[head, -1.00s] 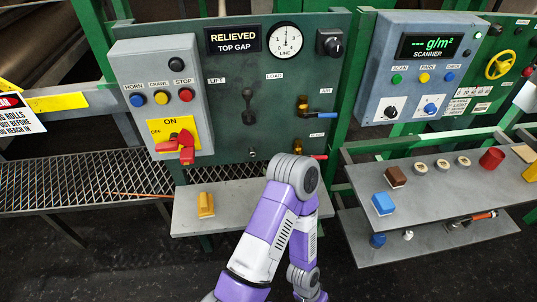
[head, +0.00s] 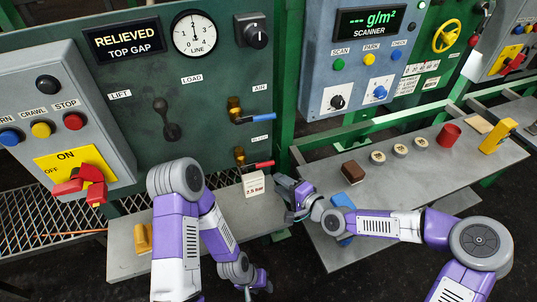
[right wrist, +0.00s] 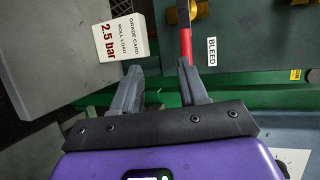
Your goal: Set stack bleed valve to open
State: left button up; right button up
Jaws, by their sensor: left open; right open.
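The bleed valve has a brass body (head: 239,155) low on the green panel. Its red handle (head: 260,165) points right, roughly level, in the head view. In the right wrist view the red handle (right wrist: 186,42) reaches down to the tip of the right-hand finger, beside the BLEED label (right wrist: 211,51). I cannot tell whether they touch. My right gripper (head: 287,198) is open, just right of and below the handle; its spread fingers also show in the right wrist view (right wrist: 162,80). My left gripper (head: 256,284) is low, away from the valve; its jaws are small but open.
A white grade card block (head: 256,186) reading 2.5 bar stands on the ledge below the handle, close to my right gripper. A blue-handled air valve (head: 255,118) sits above. A yellow block (head: 143,238) is on the ledge. The right shelf (head: 330,260) holds several items.

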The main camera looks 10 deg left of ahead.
aim_at(264, 163)
jog(key=w+r, duration=0.1)
jog(key=w+a+r, duration=0.1)
jog(key=shift+w+r+t+y, duration=0.1)
jog(key=shift+r+t+y, duration=0.2)
jog(key=shift+r, duration=0.05)
jog(key=b+x, duration=0.2)
jog(key=x, duration=0.4)
jog(key=shift+a, duration=0.5)
pick_arm(q)
jog(key=shift+w+f, duration=0.25)
jog(key=shift+f, duration=0.85)
pick_arm(e)
grip_shut()
